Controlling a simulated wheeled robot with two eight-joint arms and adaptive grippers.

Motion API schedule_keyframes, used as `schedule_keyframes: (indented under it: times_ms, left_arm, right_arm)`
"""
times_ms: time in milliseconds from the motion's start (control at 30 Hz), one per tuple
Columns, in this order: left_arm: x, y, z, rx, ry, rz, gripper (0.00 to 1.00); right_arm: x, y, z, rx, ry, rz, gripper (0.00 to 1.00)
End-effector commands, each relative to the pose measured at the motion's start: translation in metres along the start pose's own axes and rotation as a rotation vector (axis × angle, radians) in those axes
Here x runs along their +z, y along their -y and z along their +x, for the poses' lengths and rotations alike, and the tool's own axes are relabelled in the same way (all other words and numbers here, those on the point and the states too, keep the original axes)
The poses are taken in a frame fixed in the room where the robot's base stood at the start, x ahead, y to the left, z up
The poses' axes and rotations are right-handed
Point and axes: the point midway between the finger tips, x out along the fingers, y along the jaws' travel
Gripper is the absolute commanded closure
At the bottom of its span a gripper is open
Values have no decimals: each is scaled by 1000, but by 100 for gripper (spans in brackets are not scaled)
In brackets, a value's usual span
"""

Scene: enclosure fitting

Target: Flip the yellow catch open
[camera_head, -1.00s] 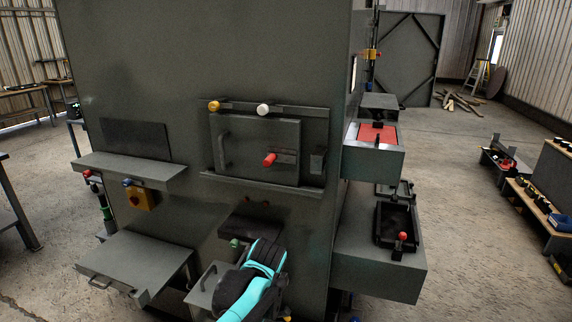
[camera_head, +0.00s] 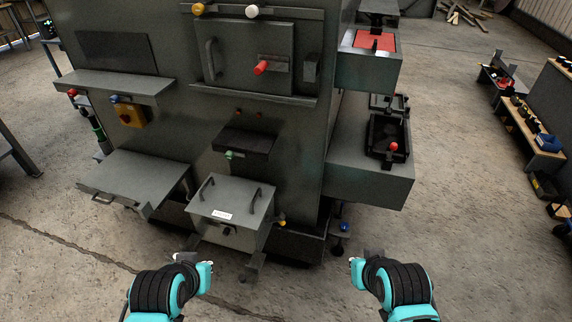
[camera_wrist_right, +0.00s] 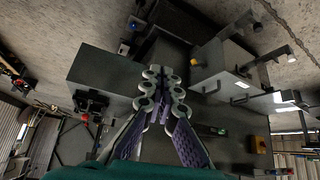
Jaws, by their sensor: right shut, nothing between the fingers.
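The small yellow catch (camera_head: 281,222) appears low on the right side of the grey box (camera_head: 229,208) at the machine's foot; its exact position is too small to tell. A small yellow part, apparently the same catch, also shows in the right wrist view (camera_wrist_right: 194,62), to the right of the fingertips. My right gripper (camera_wrist_right: 163,78) is shut and empty, its tips apart from the catch. In the head view, my left arm's end (camera_head: 190,268) is at the lower left, in front of the box and clear of it; its fingers cannot be made out.
The grey box has two handles and a white label. A fold-down shelf (camera_head: 134,176) juts out at its left. A grey ledge (camera_head: 370,182) with a black tray juts out at the right. A blue knob (camera_head: 344,226) is below it. The concrete floor in front is clear.

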Motion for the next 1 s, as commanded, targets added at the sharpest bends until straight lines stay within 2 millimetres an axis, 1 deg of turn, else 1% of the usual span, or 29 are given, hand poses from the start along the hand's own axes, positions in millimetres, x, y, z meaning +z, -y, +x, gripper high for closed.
schedule_keyframes:
  times_ms: [67, 167, 267, 300, 367, 467, 533, 667, 700, 767, 833, 900, 1000]
  left_arm:
    - [-1, 0, -1, 0, 1, 0, 100]
    - [-3, 0, -5, 0, 1, 0, 100]
    - [-7, 0, -9, 0, 1, 1, 100]
    - [-8, 0, -11, 0, 1, 1, 100]
    - [-10, 0, -14, 0, 1, 1, 100]
    - [-13, 0, -18, 0, 1, 1, 100]
    - [-15, 0, -21, 0, 1, 1, 100]
    - [-19, 0, -27, 0, 1, 1, 100]
    - [-21, 0, -29, 0, 1, 1, 100]
    - [-22, 0, -31, 0, 2, 1, 100]
    - [-25, 0, -34, 0, 2, 1, 100]
    - [-27, 0, -37, 0, 2, 1, 100]
    - [-29, 0, -41, 0, 2, 1, 100]
  right_arm:
    - [-7, 2, 1, -7, 5, 42, 100]
    - [-24, 6, 6, -27, 21, 173, 100]
    - [-49, 14, 19, -58, 52, 383, 100]
    - [-59, 17, 26, -70, 67, 479, 100]
    - [-74, 22, 38, -87, 95, 622, 100]
    - [-95, 30, 62, -110, 144, 860, 100]
    - [-108, 35, 82, -123, 183, 1025, 100]
    - [-126, 45, 122, -135, 266, 1328, 100]
    - [-129, 48, 136, -135, 295, 1420, 100]
    - [-134, 52, 157, -134, 339, 1556, 100]
    - [-136, 57, 182, -127, 394, 1715, 100]
    - [-135, 61, 207, -115, 450, 1867, 100]
    - [-130, 67, 238, -90, 527, 2057, 100]
